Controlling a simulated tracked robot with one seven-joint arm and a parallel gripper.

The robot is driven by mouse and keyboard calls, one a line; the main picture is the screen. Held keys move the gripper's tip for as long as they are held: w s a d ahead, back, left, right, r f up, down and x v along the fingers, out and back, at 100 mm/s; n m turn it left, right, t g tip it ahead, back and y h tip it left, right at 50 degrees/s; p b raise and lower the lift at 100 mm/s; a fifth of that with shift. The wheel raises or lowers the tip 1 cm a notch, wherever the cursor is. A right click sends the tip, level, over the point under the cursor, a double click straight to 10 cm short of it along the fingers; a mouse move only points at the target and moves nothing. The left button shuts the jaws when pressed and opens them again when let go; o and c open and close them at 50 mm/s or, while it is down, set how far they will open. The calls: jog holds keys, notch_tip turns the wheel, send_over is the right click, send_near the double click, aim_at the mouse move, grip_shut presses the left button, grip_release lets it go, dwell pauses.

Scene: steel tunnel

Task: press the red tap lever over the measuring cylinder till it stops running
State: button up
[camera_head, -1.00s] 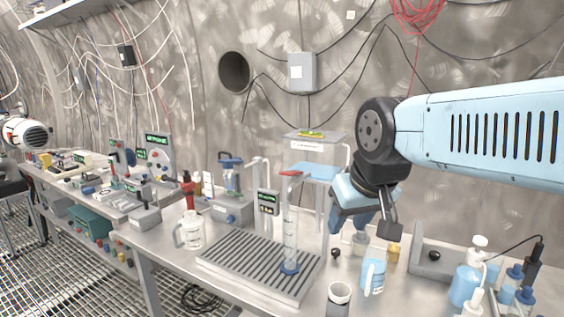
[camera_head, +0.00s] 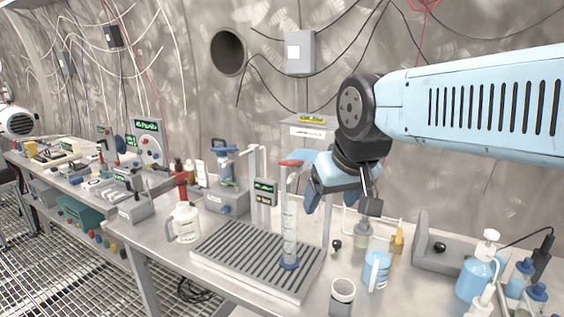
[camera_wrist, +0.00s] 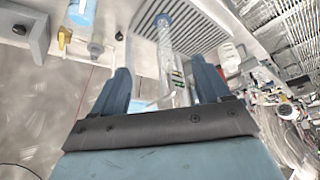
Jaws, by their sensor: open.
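The red tap lever (camera_head: 291,163) sits atop the tap over the drip tray. The clear measuring cylinder (camera_head: 289,228) stands upright below it on a blue base (camera_head: 289,264). My gripper (camera_head: 312,201) is just right of the lever in the head view, its blue fingers pointing down; I see a small gap to the lever but cannot judge the depth. In the wrist view my gripper (camera_wrist: 163,78) is open and empty, with the cylinder (camera_wrist: 166,45) showing beyond and between the fingers. The lever is not discernible there. I cannot make out running water or the level.
The slatted drip tray (camera_head: 240,262) lies under the cylinder. A small display (camera_head: 264,192) stands left of it. A white jug (camera_head: 185,222) stands left.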

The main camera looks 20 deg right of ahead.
jog(key=shift+w+r, duration=0.2)
jog(key=shift+r, duration=0.05)
jog(key=c, duration=0.3)
jog(key=w+r+n+g, duration=0.1)
jog(key=w+r, duration=0.2)
jog(key=w+r+n+g, duration=0.1)
jog(key=w+r, duration=0.1)
jog(key=w, duration=0.1)
jog(key=w+r+n+g, duration=0.1)
jog(key=w+r, duration=0.2)
jog(key=shift+w+a+r+n, duration=0.15)
jog(key=shift+w+r+n, duration=0.15)
jog(key=shift+r, duration=0.05)
grip_shut()
jog(key=w+d+r+n+g+y, duration=0.1)
jog(key=w+r+n+g, duration=0.1)
jog(key=w, duration=0.5)
jog(key=w+r+n+g+y, duration=0.1)
jog(key=w+r+n+g, duration=0.1)
jog(key=w, duration=0.5)
notch_tip(320, 180, up, 2)
jog(key=shift+d+r+n+g, duration=0.15)
jog(key=shift+d+n+g, duration=0.2)
jog(key=shift+n, duration=0.35)
jog(key=shift+w, duration=0.1)
